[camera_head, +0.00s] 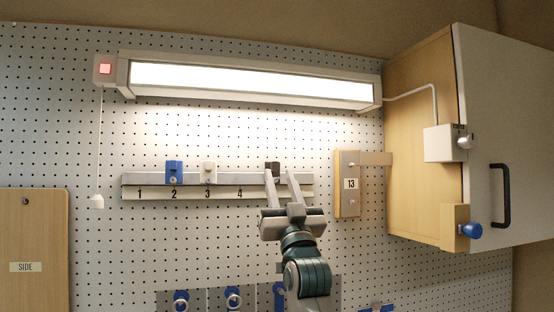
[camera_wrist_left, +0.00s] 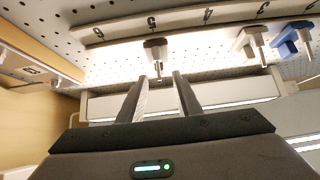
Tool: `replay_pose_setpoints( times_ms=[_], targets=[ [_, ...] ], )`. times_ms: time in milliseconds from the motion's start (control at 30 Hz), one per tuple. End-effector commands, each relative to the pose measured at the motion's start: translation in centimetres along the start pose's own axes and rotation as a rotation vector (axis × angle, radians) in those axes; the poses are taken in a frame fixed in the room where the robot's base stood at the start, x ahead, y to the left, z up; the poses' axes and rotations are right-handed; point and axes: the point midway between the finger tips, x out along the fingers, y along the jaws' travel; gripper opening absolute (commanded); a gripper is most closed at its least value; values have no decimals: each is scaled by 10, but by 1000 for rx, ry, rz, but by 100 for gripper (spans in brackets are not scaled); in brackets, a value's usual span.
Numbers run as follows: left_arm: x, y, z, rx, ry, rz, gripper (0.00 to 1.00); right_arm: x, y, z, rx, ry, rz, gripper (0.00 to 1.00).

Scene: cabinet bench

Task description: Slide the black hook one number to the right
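The black hook (camera_head: 272,167) sits on the grey rail (camera_head: 141,179) on the pegboard, at number 5, which shows in the wrist view. The black hook (camera_wrist_left: 155,46) lies just beyond the fingertips in the wrist view, roughly in line with the gap between them. My left gripper (camera_head: 281,173) is open, fingers apart in front of the hook. In the wrist view its fingers (camera_wrist_left: 160,76) have nothing between them. In the head view the fingers partly cover the hook and hide the numbers 5 and 6. My right gripper is not in view.
A blue hook (camera_head: 174,172) sits at 2 and a white hook (camera_head: 208,172) at 3. The rail is bare right of the black hook. A wooden block marked 13 (camera_head: 347,190) stands beyond the rail's right end. A lit lamp (camera_head: 250,82) hangs above.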

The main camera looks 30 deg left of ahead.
Motion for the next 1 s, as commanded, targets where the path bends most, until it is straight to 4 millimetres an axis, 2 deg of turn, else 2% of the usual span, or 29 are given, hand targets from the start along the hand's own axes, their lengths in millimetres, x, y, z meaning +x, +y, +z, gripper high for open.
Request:
replay_pose_setpoints(
  times_ms=[33, 233, 400, 700, 833, 1000],
  targets=[
    [12, 0, -3, 2, 0, 0, 31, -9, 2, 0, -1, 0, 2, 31],
    [33, 0, -2, 0, 0, 0, 31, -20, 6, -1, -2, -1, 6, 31],
    [40, 0, 0, 0, 0, 1, 31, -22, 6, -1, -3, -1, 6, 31],
    [40, 0, 0, 0, 0, 0, 31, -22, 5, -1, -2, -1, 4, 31],
    [40, 0, 0, 0, 0, 0, 0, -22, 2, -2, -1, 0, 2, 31],
    [40, 0, 0, 0, 0, 0, 0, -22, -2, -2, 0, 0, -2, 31]
  ],
)
